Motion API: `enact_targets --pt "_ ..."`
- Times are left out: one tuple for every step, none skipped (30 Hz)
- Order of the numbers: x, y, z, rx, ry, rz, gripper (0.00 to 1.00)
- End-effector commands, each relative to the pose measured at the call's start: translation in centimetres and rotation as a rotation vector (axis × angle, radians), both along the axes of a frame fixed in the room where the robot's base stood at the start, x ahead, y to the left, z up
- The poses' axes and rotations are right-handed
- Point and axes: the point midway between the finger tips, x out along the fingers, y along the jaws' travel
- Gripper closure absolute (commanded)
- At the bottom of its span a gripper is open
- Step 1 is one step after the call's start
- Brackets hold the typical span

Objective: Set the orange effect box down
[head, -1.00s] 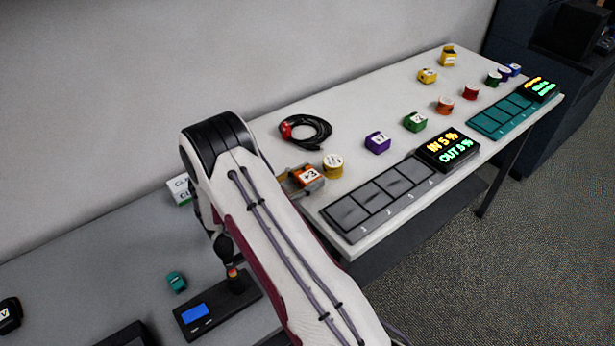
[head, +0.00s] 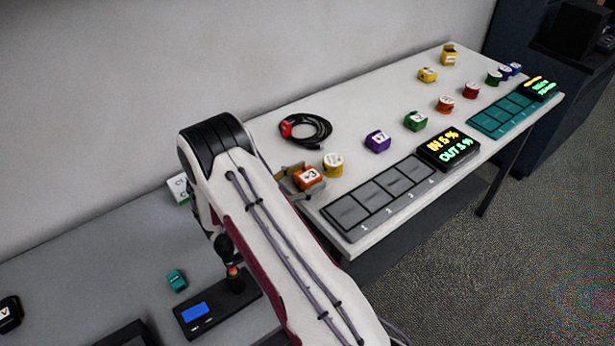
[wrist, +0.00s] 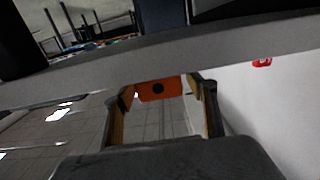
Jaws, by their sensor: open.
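The orange effect box (head: 309,179), marked +3, is at the near left end of the white table, just left of a yellow round piece (head: 333,165). My gripper (head: 306,182) is open, with its fingers beside the box; my arm hides part of it in the head view. A gap shows at the box's right side there. I cannot tell whether the box's underside touches the table.
A grey four-slot tray (head: 380,197) lies empty to the right, beside a lit display (head: 450,149). A coiled black cable (head: 312,131) lies behind. Purple (head: 378,141) and green (head: 416,121) boxes stand farther along. Bare table lies between the cable and the purple box.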

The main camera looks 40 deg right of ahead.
Motion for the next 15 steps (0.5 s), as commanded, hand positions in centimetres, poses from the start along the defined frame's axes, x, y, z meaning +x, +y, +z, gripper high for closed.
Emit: enact_targets --pt "0.1 0.4 0.0 0.000 0.000 0.002 0.44" --pt "0.1 0.6 0.0 0.000 0.000 0.002 0.44" --pt "0.1 0.9 0.1 0.000 0.000 0.001 0.44" --pt "0.0 1.2 0.1 0.000 0.000 0.001 0.44" --pt "0.0 1.5 0.1 0.000 0.000 0.001 0.44" --pt "0.1 2.0 0.1 -0.001 0.000 0.002 0.44" --pt "0.0 2.3 0.1 -0.001 0.000 0.002 0.44" --pt "-0.1 2.6 0.1 -0.001 0.000 0.002 0.44" --pt "-0.2 3.1 0.1 -0.001 0.000 0.002 0.44" --pt "-0.3 3.5 0.0 -0.001 0.000 0.002 0.44" --pt "-0.3 3.9 0.0 -0.001 0.000 0.003 0.44" --pt "-0.4 4.3 0.0 -0.001 0.000 0.002 0.44" --pt "-0.5 4.7 0.0 0.000 0.000 0.002 0.44" --pt "-0.5 5.0 -0.1 0.000 0.000 0.002 0.44" --pt "-0.5 5.4 0.0 0.000 -0.001 0.002 0.44"
